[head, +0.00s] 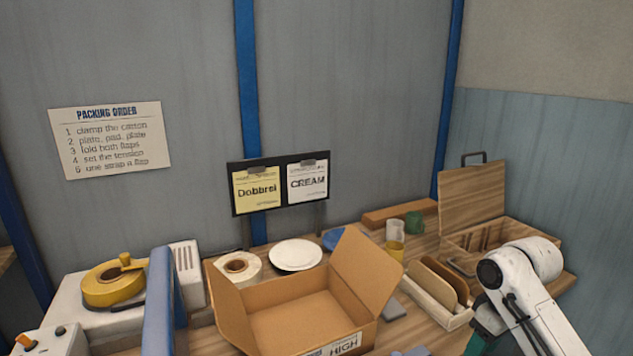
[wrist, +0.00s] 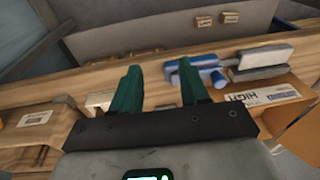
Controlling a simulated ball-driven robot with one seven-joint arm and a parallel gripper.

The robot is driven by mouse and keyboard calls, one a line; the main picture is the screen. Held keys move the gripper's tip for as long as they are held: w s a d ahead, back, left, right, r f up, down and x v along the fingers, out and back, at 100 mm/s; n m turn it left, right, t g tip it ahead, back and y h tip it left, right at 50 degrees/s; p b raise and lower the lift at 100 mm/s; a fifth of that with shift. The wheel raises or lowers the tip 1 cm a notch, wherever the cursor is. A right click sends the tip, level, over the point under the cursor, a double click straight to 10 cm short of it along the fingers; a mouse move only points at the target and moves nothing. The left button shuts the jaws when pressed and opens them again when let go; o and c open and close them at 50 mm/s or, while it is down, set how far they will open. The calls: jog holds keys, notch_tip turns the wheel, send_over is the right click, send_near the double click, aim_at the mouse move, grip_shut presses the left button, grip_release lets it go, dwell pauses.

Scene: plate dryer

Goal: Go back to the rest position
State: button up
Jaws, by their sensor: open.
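My gripper (wrist: 158,80) shows in the wrist view with its two green fingers apart and nothing between them. It is level with the front side of the wooden bench, apart from the things on it. In the head view my white arm reaches down at the lower right, and only a bit of green from the gripper (head: 482,338) shows beside it. The open cardboard carton (head: 290,322) stands at the front of the bench with flaps raised; its HIGH label also shows at the right in the wrist view (wrist: 265,97).
A divided holder with brown pads (head: 437,287), cups (head: 395,250) and an open wooden case (head: 472,205) stand at right. A yellow strap reel (head: 113,287) sits on a machine at left.

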jog(key=s+a+f+m+t+y, duration=0.1)
jog(key=s+a+f, duration=0.5)
jog(key=a, duration=0.2)
jog(key=s+a+f+m+y, duration=0.1)
jog(key=s+a+f, duration=0.45)
jog(key=a, duration=0.25)
jog(key=s+d+f+m+h, duration=0.1)
jog(key=s+d+f, duration=0.1)
jog(key=s, duration=1)
jog(key=s+d+f+m+g+h, duration=0.1)
jog(key=s+d+f+m+h, duration=0.1)
jog(key=s, duration=0.9)
jog(key=d+f, duration=0.1)
jog(key=d, duration=0.1)
jog(key=shift+s+d+f, duration=0.2)
jog(key=shift+s+d, duration=0.15)
